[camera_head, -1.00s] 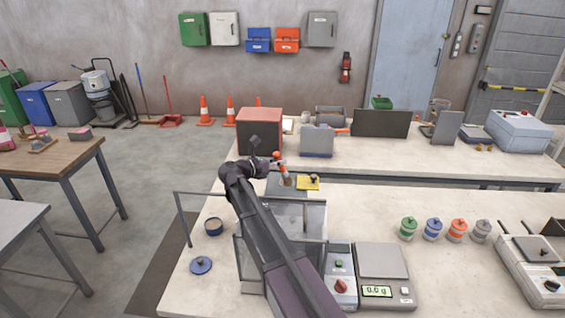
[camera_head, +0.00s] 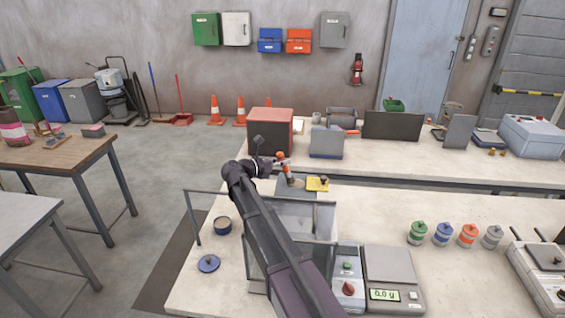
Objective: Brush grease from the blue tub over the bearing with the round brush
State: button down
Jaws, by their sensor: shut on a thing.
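My gripper (camera_head: 277,163) is shut on the round brush (camera_head: 282,158), which has an orange handle. It holds the brush tilted above a grey machine part (camera_head: 297,187) at the far end of the front bench; the bearing cannot be made out clearly there. I cannot tell whether the bristles touch anything. The blue tub (camera_head: 222,231) stands open on the bench to the left of my arm, with pale stuff inside. A blue lid (camera_head: 208,263) lies on the bench in front of it.
A clear-walled frame (camera_head: 305,218) stands under and beside my arm. A yellow item (camera_head: 317,184) lies just right of the brush. A scale (camera_head: 388,268) and several coloured jars, including a green one (camera_head: 417,233), stand to the right. A red box (camera_head: 271,130) is behind.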

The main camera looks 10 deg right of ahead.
jog(key=shift+d, duration=0.1)
jog(key=shift+s+d, duration=0.35)
jog(key=shift+d, duration=0.55)
jog(key=shift+s+d, duration=0.3)
jog(key=shift+d, duration=0.6)
jog(key=shift+r, duration=0.1)
notch_tip(320, 180, up, 6)
jog(key=p, duration=0.6)
notch_tip(320, 180, up, 3)
jog(key=p, duration=0.3)
jog(key=shift+f, duration=0.2)
dwell(0.4)
